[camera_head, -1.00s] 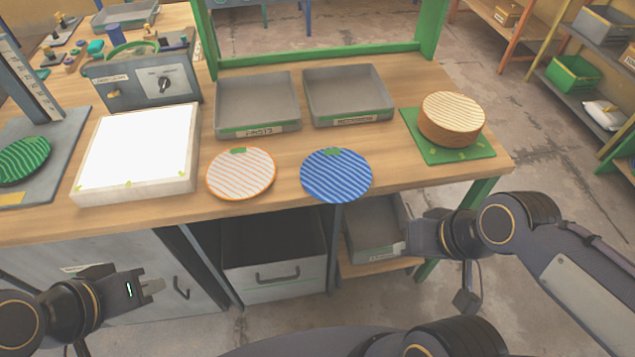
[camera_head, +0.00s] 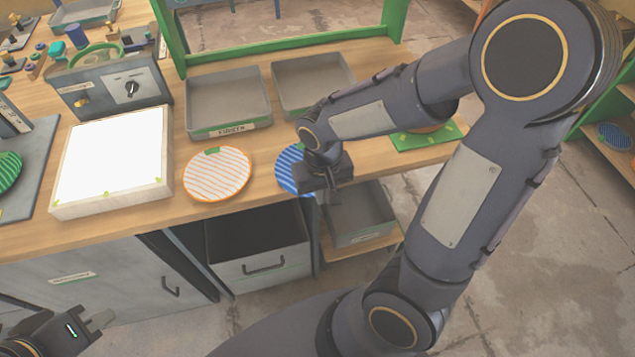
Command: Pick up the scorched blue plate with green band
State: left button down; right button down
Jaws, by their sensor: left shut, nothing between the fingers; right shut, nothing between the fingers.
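The blue plate with pale stripes (camera_head: 288,168) lies at the front edge of the workbench. My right arm and wrist cover most of it, including its green mark. Scorching on it cannot be made out. My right gripper (camera_head: 328,196) points down over or just in front of the plate's right side; it is shut and holds nothing. Contact with the plate cannot be made out. My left gripper (camera_head: 101,321) is low at the left, in front of the cabinet, shut and empty.
An orange-striped white plate (camera_head: 217,174) lies left of the blue plate. A white lit panel (camera_head: 112,158) and two grey trays (camera_head: 228,101) (camera_head: 312,79) are nearby. A green mat (camera_head: 408,142) is partly hidden by my arm. Another blue plate (camera_head: 614,136) sits on the right shelf.

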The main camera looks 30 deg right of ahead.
jog(key=w, duration=0.3)
jog(key=shift+d, duration=0.3)
jog(key=shift+f+p, duration=0.3)
jog(key=shift+p, duration=0.1)
jog(key=shift+f+b, duration=0.5)
